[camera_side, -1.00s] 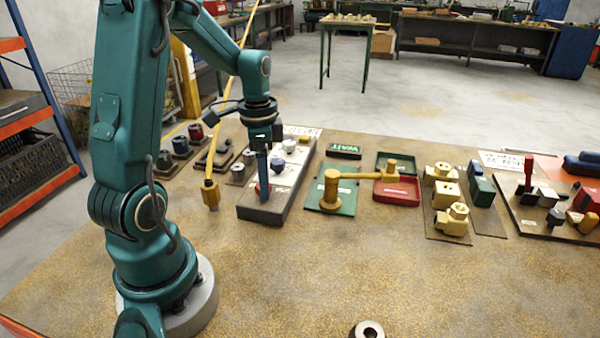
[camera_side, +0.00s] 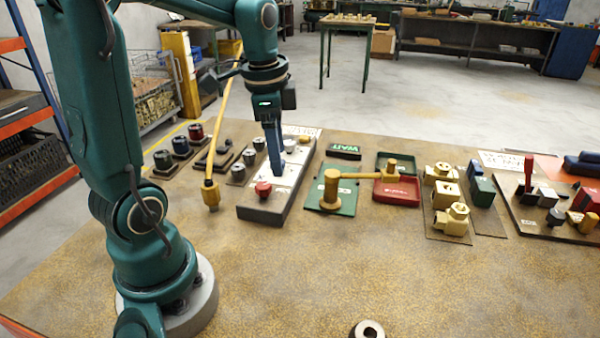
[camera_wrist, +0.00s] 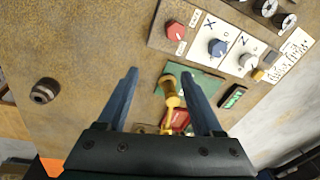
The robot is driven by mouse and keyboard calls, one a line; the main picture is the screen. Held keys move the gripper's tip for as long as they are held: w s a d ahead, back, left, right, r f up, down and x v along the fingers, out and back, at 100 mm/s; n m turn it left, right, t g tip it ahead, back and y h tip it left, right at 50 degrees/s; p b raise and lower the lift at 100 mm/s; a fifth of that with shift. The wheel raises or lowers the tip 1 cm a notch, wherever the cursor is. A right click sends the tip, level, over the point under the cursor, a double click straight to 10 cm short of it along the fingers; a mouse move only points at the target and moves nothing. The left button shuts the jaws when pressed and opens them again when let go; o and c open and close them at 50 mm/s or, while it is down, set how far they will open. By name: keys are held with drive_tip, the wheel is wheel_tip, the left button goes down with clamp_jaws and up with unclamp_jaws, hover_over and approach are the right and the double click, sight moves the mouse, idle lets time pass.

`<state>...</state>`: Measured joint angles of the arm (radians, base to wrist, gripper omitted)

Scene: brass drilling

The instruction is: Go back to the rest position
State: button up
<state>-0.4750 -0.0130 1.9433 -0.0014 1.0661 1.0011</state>
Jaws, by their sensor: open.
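My gripper (camera_side: 275,160) points down over the grey and white control panel (camera_side: 262,212) in the side view. Its fingers hide part of the panel, including the place of the blue knob. In the wrist view the fingers of my gripper (camera_wrist: 160,95) are spread wide with nothing between them that they grip. The red knob also shows at the panel's near end in the side view (camera_side: 263,189). I cannot tell the exact height of the fingertips above the panel.
A brass lever on a green plate (camera_side: 341,206) stands right of the panel, beside a red tray (camera_side: 397,191). A yellow rod (camera_side: 210,190) stands to the left. Brass blocks (camera_side: 446,196) lie farther right. The front of the table is clear except for a dark ring (camera_side: 367,329).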

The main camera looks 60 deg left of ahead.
drive_tip(key=s+d+r+n+t, duration=0.1)
drive_tip(key=s+d+n+t, duration=0.3)
drive_tip(key=d, duration=0.7)
drive_tip(key=s+n, duration=0.2)
drive_tip(key=s, duration=0.1)
drive_tip(key=shift+s+d+r+h, duration=0.15)
drive_tip(key=shift+s+d+h, duration=0.1)
drive_tip(key=shift+h, duration=0.15)
